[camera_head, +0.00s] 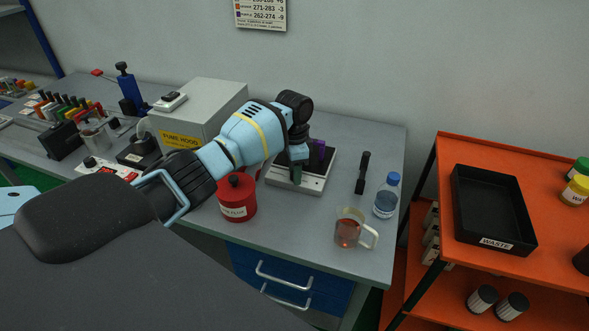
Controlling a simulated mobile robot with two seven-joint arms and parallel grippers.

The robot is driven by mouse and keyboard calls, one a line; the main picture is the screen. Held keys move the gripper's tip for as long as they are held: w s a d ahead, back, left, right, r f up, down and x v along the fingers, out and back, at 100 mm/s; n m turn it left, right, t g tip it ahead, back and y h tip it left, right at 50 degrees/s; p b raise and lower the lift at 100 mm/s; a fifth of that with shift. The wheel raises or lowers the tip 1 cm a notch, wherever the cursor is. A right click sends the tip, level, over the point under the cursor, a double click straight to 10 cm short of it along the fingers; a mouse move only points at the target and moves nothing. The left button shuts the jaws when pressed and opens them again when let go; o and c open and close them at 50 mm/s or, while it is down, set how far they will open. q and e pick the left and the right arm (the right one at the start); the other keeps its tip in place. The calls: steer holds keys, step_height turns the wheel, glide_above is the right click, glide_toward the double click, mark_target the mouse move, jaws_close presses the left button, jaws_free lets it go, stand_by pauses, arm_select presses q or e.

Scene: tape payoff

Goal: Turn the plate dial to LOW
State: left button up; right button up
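A low unit with a white front, a dark round knob (90,162) and a red label (128,175) sits at the left of the bench, partly hidden by my arm. I cannot read the knob's setting. My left gripper (297,172) is far to the right of it, pointing down over a pale device with a dark top (298,186). A small purple item (318,151) shows beside the gripper at that device. Whether the fingers are open or hold anything is unclear. My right gripper is out of view.
A red tin (237,199) stands just left of the gripper. A grey fume hood box (205,105) is behind my arm. A glass jug (348,232), a blue-capped bottle (387,198) and a dark tool (362,172) are at right. An orange shelf holds a waste tray (462,205).

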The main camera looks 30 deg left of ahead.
arm_select(q)
steer(key=shift+w+a+r, duration=0.15)
steer(key=shift+a, duration=0.1)
stand_by(0.3)
